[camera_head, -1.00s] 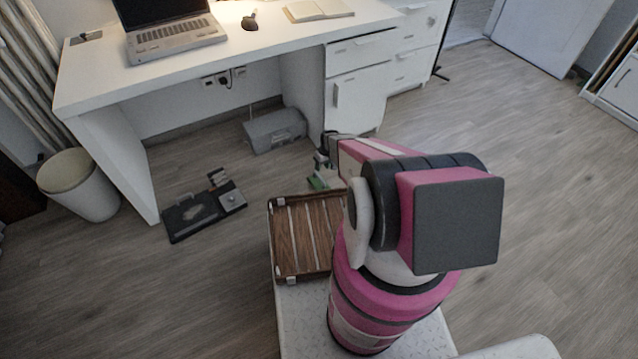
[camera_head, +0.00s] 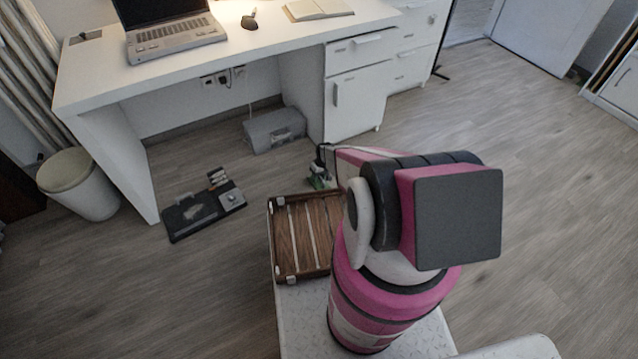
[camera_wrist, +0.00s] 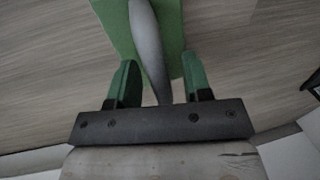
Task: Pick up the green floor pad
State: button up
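The green floor pad (camera_wrist: 115,22) lies on the floor in the upper middle of the wrist view. A long grey curved piece (camera_wrist: 149,45), seemingly its handle, runs across it. My gripper (camera_wrist: 160,75) is open, with one green-tipped finger on each side of the grey piece and a visible gap on both sides. In the head view the pad (camera_head: 318,183) is a small green patch beyond the wooden tray, mostly hidden by my gripper (camera_head: 321,164) and arm. Contact with the pad cannot be told.
A slatted wooden tray (camera_head: 275,235) sits on my base, close to the arm. A black tool case (camera_head: 178,222), a grey box (camera_head: 250,138) and a waste bin (camera_head: 75,172) stand near the white desk (camera_head: 75,92). A drawer unit (camera_head: 355,100) is behind the gripper. Floor at right is clear.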

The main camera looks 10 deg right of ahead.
grip_shut()
jog(key=shift+r, duration=0.15)
jog(key=shift+r, duration=0.55)
jog(key=r, duration=0.3)
jog(key=shift+s+a+r, duration=0.3)
jog(key=shift+s+a, duration=0.1)
jog(key=s+a+r, duration=0.5)
jog(key=a+r, duration=0.1)
jog(key=a, duration=0.3)
jog(key=shift+s, duration=0.4)
